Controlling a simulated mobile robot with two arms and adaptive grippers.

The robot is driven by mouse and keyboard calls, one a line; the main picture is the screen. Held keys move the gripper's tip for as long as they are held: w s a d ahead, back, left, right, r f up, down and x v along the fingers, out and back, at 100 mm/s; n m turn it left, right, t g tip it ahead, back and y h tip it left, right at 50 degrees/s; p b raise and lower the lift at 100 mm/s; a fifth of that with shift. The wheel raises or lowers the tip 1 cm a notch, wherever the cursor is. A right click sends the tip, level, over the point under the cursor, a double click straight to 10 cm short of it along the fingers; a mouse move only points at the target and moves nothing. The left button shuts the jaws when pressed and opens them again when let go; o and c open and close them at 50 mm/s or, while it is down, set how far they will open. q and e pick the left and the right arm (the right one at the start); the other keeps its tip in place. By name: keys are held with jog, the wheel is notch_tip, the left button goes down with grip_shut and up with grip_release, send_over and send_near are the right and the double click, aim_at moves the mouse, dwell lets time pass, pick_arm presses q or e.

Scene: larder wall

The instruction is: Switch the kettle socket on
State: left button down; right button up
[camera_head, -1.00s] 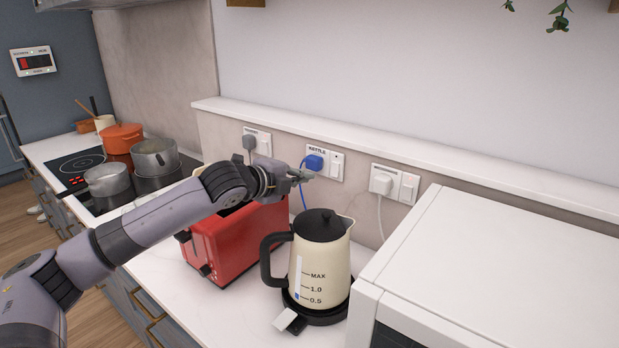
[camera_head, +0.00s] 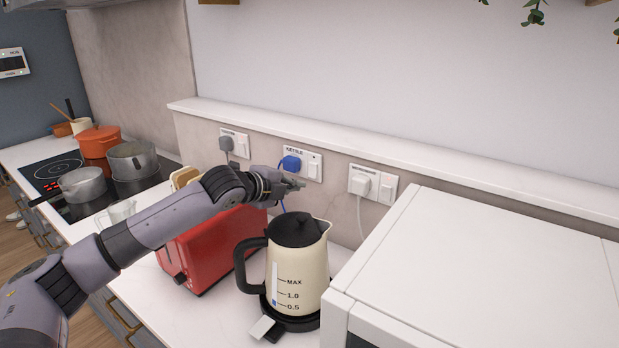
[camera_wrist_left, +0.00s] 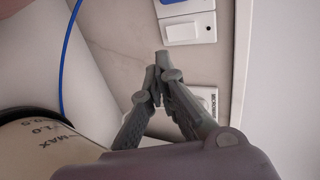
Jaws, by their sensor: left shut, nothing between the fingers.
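The kettle socket (camera_head: 303,167) is the middle plate on the wall, marked KETTLE. A blue plug (camera_head: 290,164) sits in its left half. Its white switch (camera_head: 314,170) is on the right half; I cannot tell its position. In the left wrist view the switch (camera_wrist_left: 182,32) shows near the top, beyond the fingertips. My left gripper (camera_head: 298,184) is shut and empty, just below the socket in the head view. In the left wrist view its fingertips (camera_wrist_left: 161,58) are together, below the switch; contact cannot be told. My right gripper is not in view.
The cream kettle (camera_head: 298,262) stands below my gripper, with the red toaster (camera_head: 205,245) left of it. A white appliance (camera_head: 450,255) fills the right side. The microwave socket (camera_head: 372,184) is to the right, a grey-plug socket (camera_head: 235,144) to the left.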

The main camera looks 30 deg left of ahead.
aim_at(318, 174)
pick_arm(q)
jog(key=x, duration=0.2)
jog(key=p+x, duration=0.1)
jog(key=x, duration=0.1)
jog(key=r+x, duration=0.1)
jog(key=x, duration=0.1)
jog(key=shift+w+p, duration=0.25)
jog(key=shift+p, duration=0.05)
jog(key=shift+w+d+f, duration=0.15)
jog(key=shift+w, duration=0.4)
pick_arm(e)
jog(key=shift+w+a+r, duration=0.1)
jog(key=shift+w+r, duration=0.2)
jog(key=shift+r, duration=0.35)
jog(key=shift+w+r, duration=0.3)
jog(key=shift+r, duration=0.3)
pick_arm(q)
jog(key=shift+w+f, duration=0.1)
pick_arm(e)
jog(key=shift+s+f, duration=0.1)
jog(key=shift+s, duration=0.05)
pick_arm(q)
jog(key=shift+w+f+t+b, duration=0.3)
jog(key=shift+f+t+b, duration=0.25)
jog(key=shift+b, duration=0.45)
jog(key=shift+w+r+p, duration=0.1)
jog(key=shift+r+p, duration=1.25)
jog(key=shift+p, duration=0.15)
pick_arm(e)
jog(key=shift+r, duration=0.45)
